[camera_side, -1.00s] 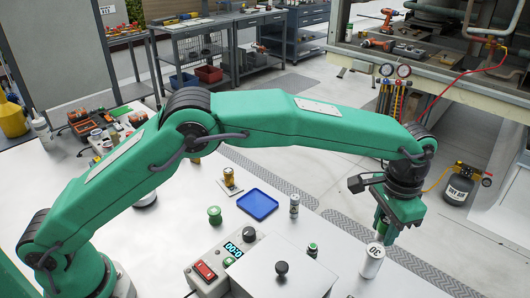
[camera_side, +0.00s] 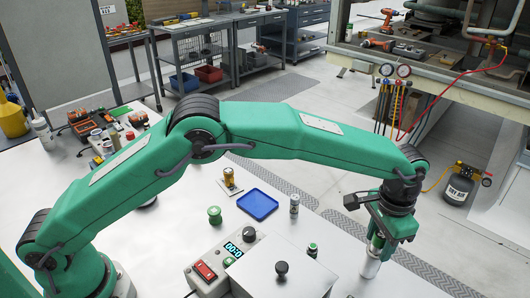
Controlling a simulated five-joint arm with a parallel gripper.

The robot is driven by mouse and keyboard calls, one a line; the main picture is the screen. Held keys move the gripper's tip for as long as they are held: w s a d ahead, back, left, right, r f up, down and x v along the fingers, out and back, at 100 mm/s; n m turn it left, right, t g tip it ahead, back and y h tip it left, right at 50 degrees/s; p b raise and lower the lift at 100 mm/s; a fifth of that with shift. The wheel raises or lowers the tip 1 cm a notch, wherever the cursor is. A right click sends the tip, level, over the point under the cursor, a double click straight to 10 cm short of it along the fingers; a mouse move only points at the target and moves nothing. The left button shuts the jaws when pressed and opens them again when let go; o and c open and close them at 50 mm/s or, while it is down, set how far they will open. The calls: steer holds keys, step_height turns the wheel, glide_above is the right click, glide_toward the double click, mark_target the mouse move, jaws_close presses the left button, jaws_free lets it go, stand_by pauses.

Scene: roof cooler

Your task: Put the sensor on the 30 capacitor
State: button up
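My gripper (camera_side: 380,243) is at the right of the bench, pointing down. It appears shut on a small dark green and pale cylinder, which I take for the sensor (camera_side: 377,241); the fingers hide much of it. Directly below is a white cylindrical capacitor (camera_side: 370,267), upright on the bench, whose "30" marking showed earlier. The held piece and fingers now overlap its top in this view, and its marking is covered. I cannot tell whether the held piece touches the capacitor.
A metal box with a black knob (camera_side: 281,268) stands left of the capacitor, with a small green-capped can (camera_side: 312,250) behind it. A control box (camera_side: 213,272), a blue tray (camera_side: 258,205), a labelled can (camera_side: 294,204) and a green spool (camera_side: 214,215) are farther left.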

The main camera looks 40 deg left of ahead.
steer(key=shift+o, duration=0.4)
steer(key=shift+r, duration=0.1)
step_height(320, 180, up, 12)
stand_by(0.6)
steer(key=shift+a+r, duration=0.15)
stand_by(0.4)
